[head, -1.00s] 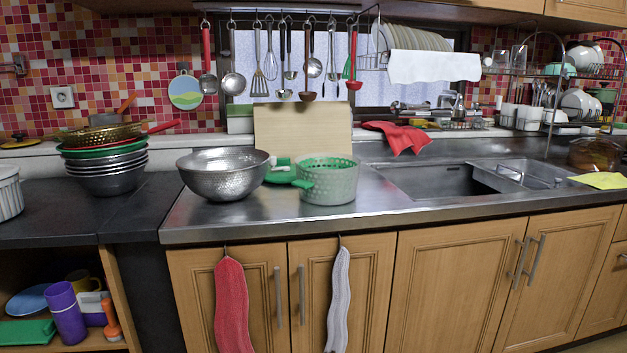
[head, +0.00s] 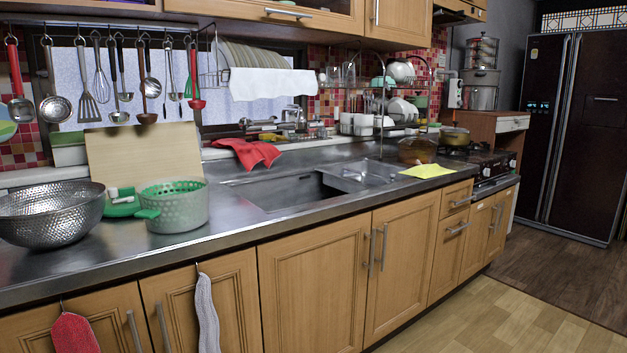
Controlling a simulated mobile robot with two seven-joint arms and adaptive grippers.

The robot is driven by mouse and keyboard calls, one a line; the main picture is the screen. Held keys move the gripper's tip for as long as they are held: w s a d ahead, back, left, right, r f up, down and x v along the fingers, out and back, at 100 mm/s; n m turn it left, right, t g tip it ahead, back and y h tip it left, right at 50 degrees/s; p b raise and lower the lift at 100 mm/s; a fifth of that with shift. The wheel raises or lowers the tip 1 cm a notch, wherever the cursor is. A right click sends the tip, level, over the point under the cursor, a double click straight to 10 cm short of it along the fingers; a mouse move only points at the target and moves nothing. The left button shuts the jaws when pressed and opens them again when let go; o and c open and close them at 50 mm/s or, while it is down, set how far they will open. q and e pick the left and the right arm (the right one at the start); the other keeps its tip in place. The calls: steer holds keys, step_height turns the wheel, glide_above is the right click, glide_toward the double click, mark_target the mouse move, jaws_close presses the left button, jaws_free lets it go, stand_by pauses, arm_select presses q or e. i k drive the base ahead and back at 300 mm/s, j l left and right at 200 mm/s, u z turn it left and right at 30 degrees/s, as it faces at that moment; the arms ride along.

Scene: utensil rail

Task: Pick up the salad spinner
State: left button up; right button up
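The salad spinner (head: 180,208) is most likely the pale, translucent round bowl with a green perforated basket inside and a green handle on its left side. It stands upright on the steel counter, left of the sink, in the head view. A green and white piece (head: 122,203) lies just behind and left of it, partly hidden. A hammered metal colander (head: 50,215) stands to its left with a gap between. Neither of my grippers shows in the head view.
The sink (head: 290,192) opens to the right of the spinner. A cutting board (head: 145,157) leans behind it. Utensils hang from a rail above. A red cloth (head: 245,152) lies behind the sink. Cabinet doors (head: 312,285) front the counter; open floor (head: 480,320) lies at right.

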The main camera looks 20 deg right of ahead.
mark_target(178, 204)
steer(key=i+j+z, duration=0.1)
steer(key=z, duration=0.25)
steer(key=i+j+z, duration=0.15)
steer(key=z, duration=0.2)
steer(key=i+j+z, duration=0.2)
steer(key=z, duration=0.15)
